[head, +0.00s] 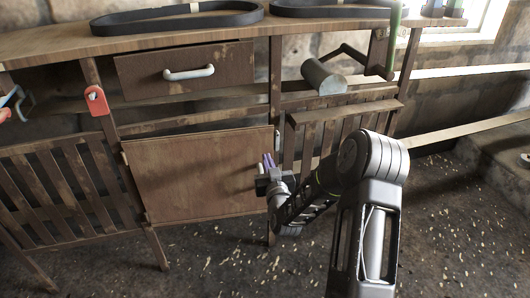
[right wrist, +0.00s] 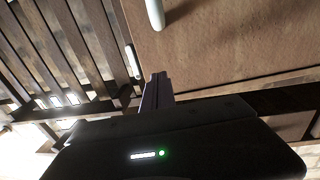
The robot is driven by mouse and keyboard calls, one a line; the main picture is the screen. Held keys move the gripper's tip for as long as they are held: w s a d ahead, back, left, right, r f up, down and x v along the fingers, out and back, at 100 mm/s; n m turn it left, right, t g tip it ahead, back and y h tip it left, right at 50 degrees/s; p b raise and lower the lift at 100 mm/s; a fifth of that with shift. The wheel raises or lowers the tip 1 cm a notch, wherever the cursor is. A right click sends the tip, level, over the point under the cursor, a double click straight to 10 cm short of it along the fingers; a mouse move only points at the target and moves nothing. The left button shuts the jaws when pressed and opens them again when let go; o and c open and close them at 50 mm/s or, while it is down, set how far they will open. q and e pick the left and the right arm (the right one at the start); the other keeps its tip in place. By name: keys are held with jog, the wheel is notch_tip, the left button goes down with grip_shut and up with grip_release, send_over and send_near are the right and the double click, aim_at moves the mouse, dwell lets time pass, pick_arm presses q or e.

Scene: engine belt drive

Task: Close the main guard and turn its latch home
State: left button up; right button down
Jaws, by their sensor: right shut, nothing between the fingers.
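The main guard, a brown wooden panel (head: 195,178), hangs in the bench front and covers most of its opening. I cannot tell whether it sits fully flush. A small pale latch (head: 277,140) is on the post at its right edge; in the right wrist view the latch (right wrist: 132,61) lies along the post beside the panel (right wrist: 230,45). A white handle (right wrist: 155,14) is on the panel. My right gripper (head: 268,161) is shut and empty in front of the panel's right edge, below the latch. Its purple fingers (right wrist: 156,92) show together in the wrist view. My left gripper is not seen.
Slatted panels stand left (head: 65,185) and right (head: 325,135) of the guard. A drawer (head: 185,75) with a white handle is above it. A red tag (head: 96,100) hangs on the left post. A grey cylinder (head: 323,78) sticks out at upper right. Black belts (head: 178,20) lie on top.

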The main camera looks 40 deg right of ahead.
aim_at(263, 147)
jog(key=shift+x, duration=2.1)
